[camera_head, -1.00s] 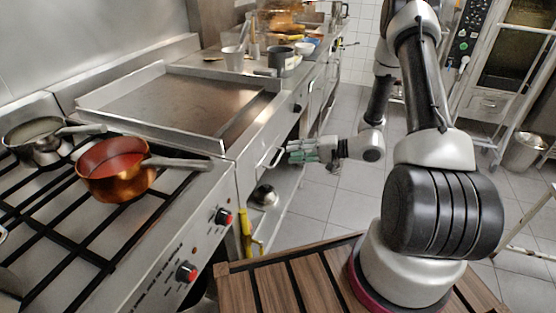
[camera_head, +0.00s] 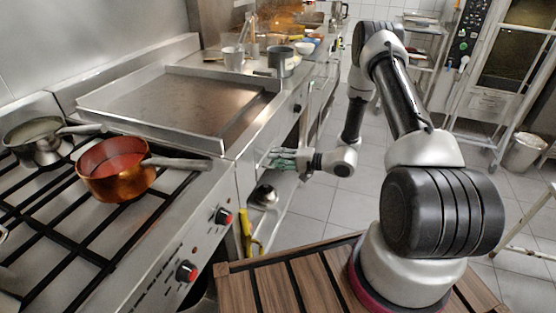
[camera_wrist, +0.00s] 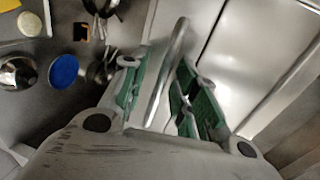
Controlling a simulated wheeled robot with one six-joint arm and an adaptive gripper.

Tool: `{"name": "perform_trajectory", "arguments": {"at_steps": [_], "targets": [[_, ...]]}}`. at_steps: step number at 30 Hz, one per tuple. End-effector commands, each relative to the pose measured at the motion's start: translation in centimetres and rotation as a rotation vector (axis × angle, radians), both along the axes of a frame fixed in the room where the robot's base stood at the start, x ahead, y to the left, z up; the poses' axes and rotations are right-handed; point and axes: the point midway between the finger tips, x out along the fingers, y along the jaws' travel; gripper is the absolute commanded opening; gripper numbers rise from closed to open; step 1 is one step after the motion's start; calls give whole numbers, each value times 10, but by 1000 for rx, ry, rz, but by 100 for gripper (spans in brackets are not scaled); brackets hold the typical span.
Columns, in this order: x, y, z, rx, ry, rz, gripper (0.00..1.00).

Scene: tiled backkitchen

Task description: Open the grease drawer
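The grease drawer is a metal front (camera_head: 247,172) under the griddle in the head view. My gripper (camera_head: 283,158) is right at this front and hides its handle there. In the wrist view the drawer's handle (camera_wrist: 168,70) is a slanting metal bar. The green fingers of my gripper (camera_wrist: 158,95) are spread, one on each side of the bar, with gaps visible beside it. The pale drawer front (camera_wrist: 195,40) appears behind the handle. I cannot see the drawer standing out from the counter.
A flat griddle (camera_head: 168,103) is above the drawer. A copper pot (camera_head: 118,180) sits on the stove at left. A lower shelf (camera_head: 285,190) holds a metal bowl (camera_head: 264,196). Cups and bowls stand on the far counter. Tiled floor (camera_head: 315,205) is free at right.

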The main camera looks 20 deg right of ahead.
Motion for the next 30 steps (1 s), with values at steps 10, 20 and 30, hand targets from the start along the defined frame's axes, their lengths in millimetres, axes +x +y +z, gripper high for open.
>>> {"name": "perform_trajectory", "arguments": {"at_steps": [10,20,30], "targets": [[0,0,0,0,0,0,0],[-3,-6,0,0,1,-2,0],[-38,-54,0,0,2,-6,0]]}}
